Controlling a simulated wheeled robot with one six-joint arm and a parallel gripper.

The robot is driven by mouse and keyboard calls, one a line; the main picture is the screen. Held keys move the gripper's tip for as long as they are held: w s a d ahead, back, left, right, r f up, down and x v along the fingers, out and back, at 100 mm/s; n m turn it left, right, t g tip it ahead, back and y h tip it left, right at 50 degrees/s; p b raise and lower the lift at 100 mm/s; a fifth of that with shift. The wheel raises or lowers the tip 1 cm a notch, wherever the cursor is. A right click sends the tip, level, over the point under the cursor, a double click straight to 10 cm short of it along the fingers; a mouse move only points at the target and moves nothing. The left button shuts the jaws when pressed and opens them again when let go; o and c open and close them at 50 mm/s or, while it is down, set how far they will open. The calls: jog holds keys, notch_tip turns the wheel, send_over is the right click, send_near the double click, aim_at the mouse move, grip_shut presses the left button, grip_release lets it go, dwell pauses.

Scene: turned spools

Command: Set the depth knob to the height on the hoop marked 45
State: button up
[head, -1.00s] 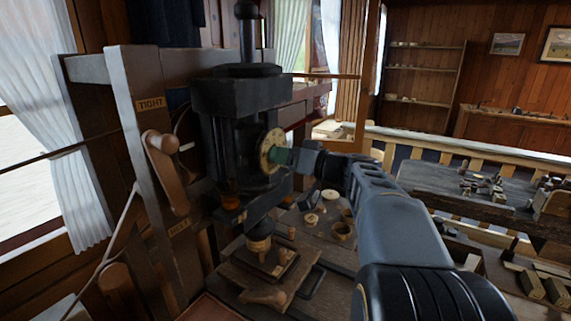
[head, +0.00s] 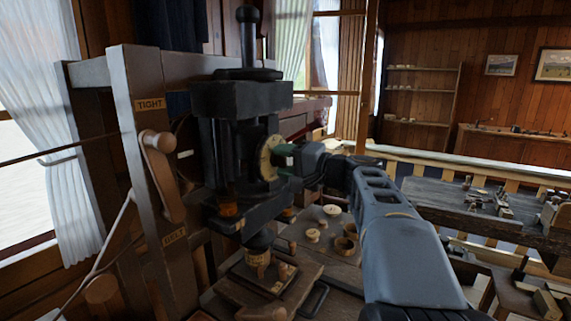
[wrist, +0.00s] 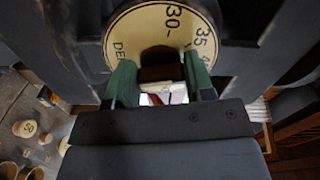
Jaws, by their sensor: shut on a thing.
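The depth dial (head: 268,158) is a cream disc on the right side of the black drill head (head: 235,110). In the wrist view the dial (wrist: 125,38) shows 30, 35, part of a 4 and the letters DE; its lower part is hidden. My gripper (head: 287,160) reaches it from the right. In the wrist view its green fingers (wrist: 160,78) are shut on the dark knob (wrist: 160,58) at the dial's middle. A pale turned piece (head: 258,257) stands under the drill head; its marking is too small to read.
A wooden post (head: 145,180) labelled TIGHT and BELT, with a wooden lever (head: 163,175), stands left of the drill. Several turned pieces (head: 332,211) lie on the bench behind my arm. A grey-topped table (head: 440,205) is at right.

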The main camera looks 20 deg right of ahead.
jog(key=m, duration=0.2)
jog(key=m+p, duration=0.1)
jog(key=m, duration=0.2)
jog(key=shift+r+m, duration=0.2)
jog(key=shift+m, duration=0.1)
jog(key=shift+m+p, duration=1)
jog(key=shift+m, duration=1.5)
jog(key=o, duration=0.9)
jog(key=shift+d, duration=0.1)
jog(key=b+v, duration=0.2)
jog(key=v, duration=1.1)
jog(key=shift+s+d+b, duration=0.15)
jog(key=shift+s+b, duration=0.15)
jog(key=shift+s, duration=0.05)
